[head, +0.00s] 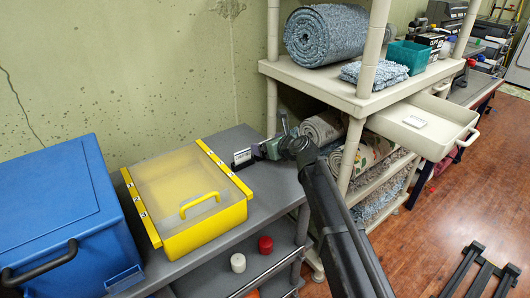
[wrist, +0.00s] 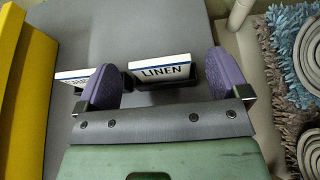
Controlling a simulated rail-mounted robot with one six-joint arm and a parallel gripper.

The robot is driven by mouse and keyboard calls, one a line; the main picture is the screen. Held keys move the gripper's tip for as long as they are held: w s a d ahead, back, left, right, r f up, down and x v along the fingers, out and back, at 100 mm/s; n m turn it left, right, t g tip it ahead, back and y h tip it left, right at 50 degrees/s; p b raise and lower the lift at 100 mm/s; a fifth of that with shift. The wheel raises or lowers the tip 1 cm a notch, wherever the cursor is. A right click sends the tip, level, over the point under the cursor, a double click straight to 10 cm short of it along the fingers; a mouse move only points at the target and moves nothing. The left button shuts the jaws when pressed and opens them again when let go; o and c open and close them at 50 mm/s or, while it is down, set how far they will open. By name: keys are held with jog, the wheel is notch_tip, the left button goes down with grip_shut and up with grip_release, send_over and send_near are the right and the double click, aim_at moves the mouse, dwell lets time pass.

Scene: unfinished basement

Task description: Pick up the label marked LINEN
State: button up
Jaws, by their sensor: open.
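The LINEN label (wrist: 163,70) is a white card with dark letters and a blue edge, set in a dark holder on the grey bench top. In the wrist view it sits between the two purple fingers of my gripper (wrist: 164,60), which are open with gaps on both sides. A second white label (wrist: 72,75) stands to the left, partly hidden behind the left finger. In the head view a white label (head: 242,156) in a black holder stands just left of my gripper (head: 258,151); its text is too small to read.
A yellow case (head: 190,205) with a clear lid and a blue bin (head: 55,215) stand on the grey bench (head: 268,185), left of my gripper. A cream shelf (head: 340,90) with rolled rugs stands right. Its drawer (head: 445,140) is pulled out, holding a small white item.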

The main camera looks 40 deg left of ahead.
jog(key=x, duration=0.2)
jog(key=shift+w+a+f, duration=0.1)
jog(key=shift+a+f, duration=0.15)
jog(key=shift+a, duration=0.05)
jog(key=shift+r, duration=0.15)
jog(key=c, duration=1)
notch_tip(320, 180, up, 20)
jog(key=p, duration=1.9)
jog(key=shift+p, duration=0.4)
